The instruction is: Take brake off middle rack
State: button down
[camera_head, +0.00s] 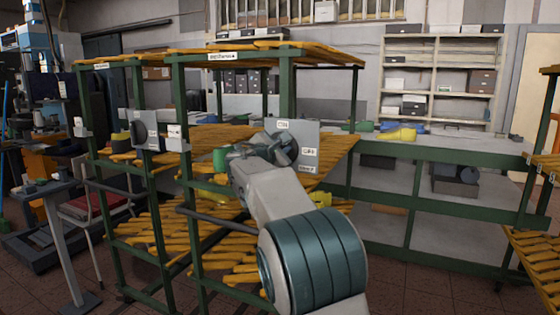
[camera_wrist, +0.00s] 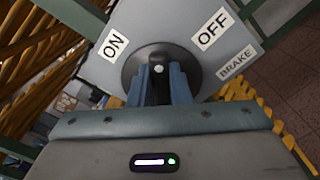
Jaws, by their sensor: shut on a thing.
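The brake panel (camera_head: 305,135) is a grey plate on the front of the middle rack, with white labels. In the wrist view the plate (camera_wrist: 225,72) reads ON on the left, OFF on the right and BRAKE below OFF. A black round knob (camera_wrist: 158,58) with a pale dot is mounted on it. My gripper (camera_wrist: 160,85) is shut on this knob, with its blue fingers on either side. It also shows in the head view (camera_head: 280,148), in front of the panel. The dot appears between ON and OFF; the exact setting is unclear.
The middle rack has green posts (camera_head: 193,200) and shelves of yellow slats (camera_head: 225,265) close to my arm. A similar rack (camera_head: 535,245) stands at the right edge. A chair (camera_head: 90,205) is on the left. Wall shelves (camera_head: 440,75) stand behind.

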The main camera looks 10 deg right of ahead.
jog(key=shift+s+d+f+m+b, duration=0.1)
jog(key=shift+f+m+b, duration=0.2)
jog(key=shift+m+b, duration=1.2)
jog(key=shift+s+d+f+m+b, duration=0.1)
jog(key=shift+f+m+b, duration=0.2)
jog(key=shift+m+b, duration=1.2)
jog(key=shift+d+f+m+b, duration=0.1)
jog(key=shift+f+m+b, duration=0.2)
jog(key=shift+m+b, duration=1.15)
jog(key=c, duration=1.3)
grip_release()
jog(key=shift+c, duration=0.2)
jog(key=b+v, duration=0.1)
jog(key=v, duration=1.3)
jog(key=shift+b, duration=0.35)
